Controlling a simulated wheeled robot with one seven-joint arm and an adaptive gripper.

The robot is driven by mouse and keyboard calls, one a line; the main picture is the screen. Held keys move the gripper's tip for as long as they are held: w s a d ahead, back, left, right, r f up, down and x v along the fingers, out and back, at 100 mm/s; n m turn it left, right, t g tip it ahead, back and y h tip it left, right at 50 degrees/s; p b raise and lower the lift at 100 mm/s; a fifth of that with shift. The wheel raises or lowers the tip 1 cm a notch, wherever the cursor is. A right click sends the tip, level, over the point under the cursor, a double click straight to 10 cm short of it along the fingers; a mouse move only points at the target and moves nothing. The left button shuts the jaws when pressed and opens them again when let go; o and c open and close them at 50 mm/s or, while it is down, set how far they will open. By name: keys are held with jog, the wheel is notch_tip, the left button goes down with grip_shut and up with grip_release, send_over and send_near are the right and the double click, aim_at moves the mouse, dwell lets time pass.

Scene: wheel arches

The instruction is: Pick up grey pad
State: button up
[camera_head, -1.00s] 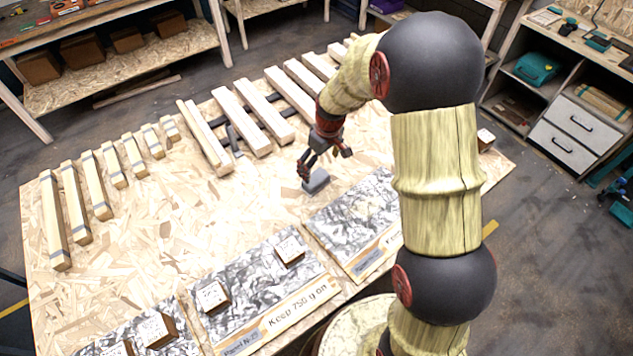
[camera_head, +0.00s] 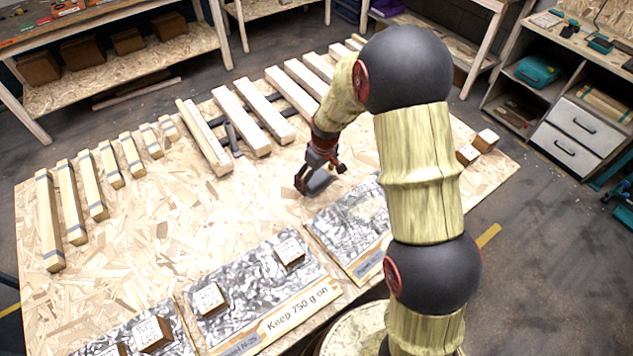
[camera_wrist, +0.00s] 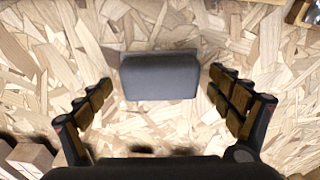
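The grey pad (camera_wrist: 160,77) lies on the chipboard table top in the upper middle of the wrist view, a dark rounded block. In the head view the grey pad (camera_head: 319,182) shows partly behind my gripper (camera_head: 318,177). In the wrist view my gripper (camera_wrist: 165,100) is open, with one finger set to the left of the pad and the other to the right. Bare table shows between each finger and the pad, so I see no contact. The exact height of the fingertips above the table is hard to tell.
Marbled panels (camera_head: 262,278) with small labelled wooden blocks (camera_head: 289,251) lie along the near edge. Long wooden bars (camera_head: 204,138) lie behind the gripper. Shorter banded bars (camera_head: 75,203) line the left. The table's middle (camera_head: 190,215) is clear.

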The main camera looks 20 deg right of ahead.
aim_at(316, 177)
jog(key=shift+c, duration=1.3)
jog(key=c, duration=0.9)
jog(key=shift+r, duration=0.1)
jog(key=shift+c, duration=0.2)
jog(key=shift+r, duration=0.2)
notch_tip(316, 177, up, 3)
jog(key=shift+s+r+p, duration=0.15)
jog(key=shift+r+p, duration=0.05)
jog(key=shift+p, duration=0.7)
jog(key=s+d+r+p, duration=0.3)
jog(key=s+r, duration=0.6)
jog(key=s, duration=0.4)
jog(key=shift+s, duration=0.2)
jog(key=shift+d, duration=0.1)
